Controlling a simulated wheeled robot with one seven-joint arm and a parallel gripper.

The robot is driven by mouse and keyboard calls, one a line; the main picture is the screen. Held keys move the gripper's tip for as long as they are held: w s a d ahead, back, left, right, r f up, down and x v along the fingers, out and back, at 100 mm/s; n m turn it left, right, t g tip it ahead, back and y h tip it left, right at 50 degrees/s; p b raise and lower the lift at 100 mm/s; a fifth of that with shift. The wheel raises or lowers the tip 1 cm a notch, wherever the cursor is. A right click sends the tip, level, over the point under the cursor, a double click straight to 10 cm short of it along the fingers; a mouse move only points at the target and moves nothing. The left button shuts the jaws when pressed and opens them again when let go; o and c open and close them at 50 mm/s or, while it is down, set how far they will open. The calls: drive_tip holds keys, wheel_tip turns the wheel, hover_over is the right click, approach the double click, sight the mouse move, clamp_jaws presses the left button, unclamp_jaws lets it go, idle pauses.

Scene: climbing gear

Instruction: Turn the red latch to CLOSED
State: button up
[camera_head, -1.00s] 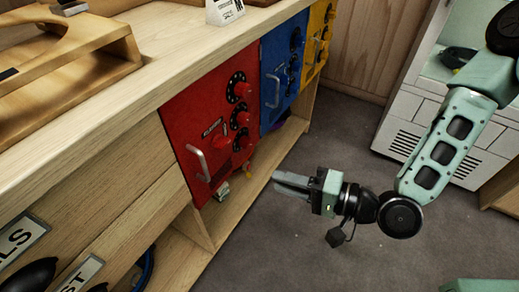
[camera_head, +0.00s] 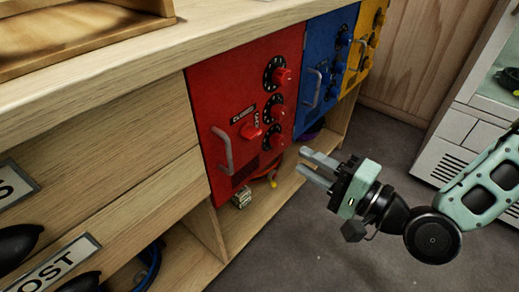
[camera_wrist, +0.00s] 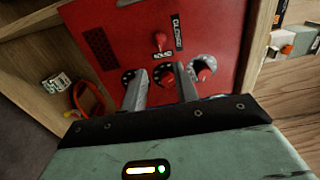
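The red latch (camera_head: 251,131) is a small red knob on the red cabinet door (camera_head: 230,84), beside a dark label plate. In the wrist view the latch (camera_wrist: 160,41) stands beyond my fingertips, between a plate reading CLOSED (camera_wrist: 177,32) and another plate whose text is hard to read. My gripper (camera_head: 311,167) is in front of the red door's lower right side, its two fingers apart with nothing between them. In the wrist view my gripper (camera_wrist: 162,78) points at the door, and a red dial knob shows between the fingers. Which way the latch is turned I cannot tell.
Red dials (camera_head: 277,109) run down the door's right side, and a metal handle (camera_head: 223,150) is at its left. Blue (camera_head: 327,62) and yellow (camera_head: 365,39) cabinets stand to the right. A small patterned box (camera_head: 242,197) lies on the shelf below. Open floor is in front.

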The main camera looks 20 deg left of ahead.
sight(256, 136)
drive_tip(key=b+x, duration=0.2)
drive_tip(key=x, duration=0.4)
drive_tip(key=b+x, duration=0.2)
drive_tip(key=x, duration=0.4)
drive_tip(key=shift+s+a, duration=0.2)
clamp_jaws()
